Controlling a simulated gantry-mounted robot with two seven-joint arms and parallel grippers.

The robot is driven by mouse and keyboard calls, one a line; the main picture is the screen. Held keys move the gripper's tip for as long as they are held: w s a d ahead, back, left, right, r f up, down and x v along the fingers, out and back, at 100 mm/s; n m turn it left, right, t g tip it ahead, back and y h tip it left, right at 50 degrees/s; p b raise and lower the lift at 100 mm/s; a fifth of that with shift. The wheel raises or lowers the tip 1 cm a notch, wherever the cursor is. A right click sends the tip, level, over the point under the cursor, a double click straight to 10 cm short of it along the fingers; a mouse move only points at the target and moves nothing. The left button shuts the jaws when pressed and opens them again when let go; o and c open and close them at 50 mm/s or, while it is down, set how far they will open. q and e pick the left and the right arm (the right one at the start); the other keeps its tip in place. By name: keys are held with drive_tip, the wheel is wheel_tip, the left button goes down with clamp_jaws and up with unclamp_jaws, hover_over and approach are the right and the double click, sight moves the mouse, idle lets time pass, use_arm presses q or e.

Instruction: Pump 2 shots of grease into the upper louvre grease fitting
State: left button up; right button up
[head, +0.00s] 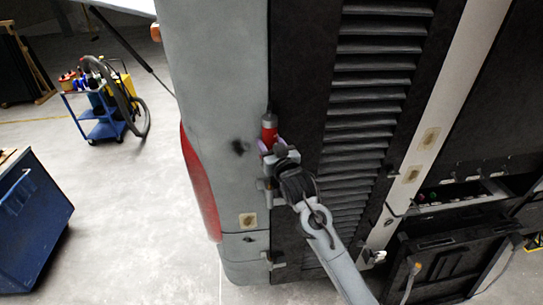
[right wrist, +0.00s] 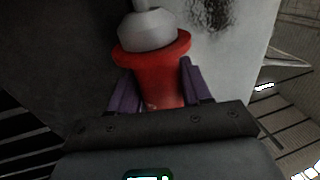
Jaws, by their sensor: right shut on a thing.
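My right gripper (head: 270,150) is shut on a red grease gun (head: 269,130) at the edge between the grey body corner and the dark louvred panel (head: 375,95). The gun has a grey nozzle end pointing up in the head view. In the right wrist view the purple finger pads sit on both sides of the red grease gun (right wrist: 160,85), below its flange, and the grey cap and nozzle run out of the top edge. I cannot make out the upper grease fitting, nor tell whether the nozzle touches it. My left gripper is not in view.
Hinge-like brackets (head: 275,260) lie low on the panel edge. A dark smudge (head: 238,147) marks the grey body. A blue trolley (head: 100,130) with bottles and a hose and a blue bin (head: 30,215) stand left. An open drawer (head: 460,195) is at right.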

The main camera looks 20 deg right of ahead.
drive_tip(key=shift+w+r, duration=0.15)
drive_tip(key=shift+r, duration=0.35)
drive_tip(key=shift+f+b, duration=1.7)
drive_tip(key=shift+f, duration=0.35)
drive_tip(key=shift+f+b, duration=0.4)
drive_tip(key=shift+f, duration=0.55)
drive_tip(key=shift+f, duration=0.1)
drive_tip(key=shift+p, duration=0.3)
drive_tip(key=shift+f, duration=0.25)
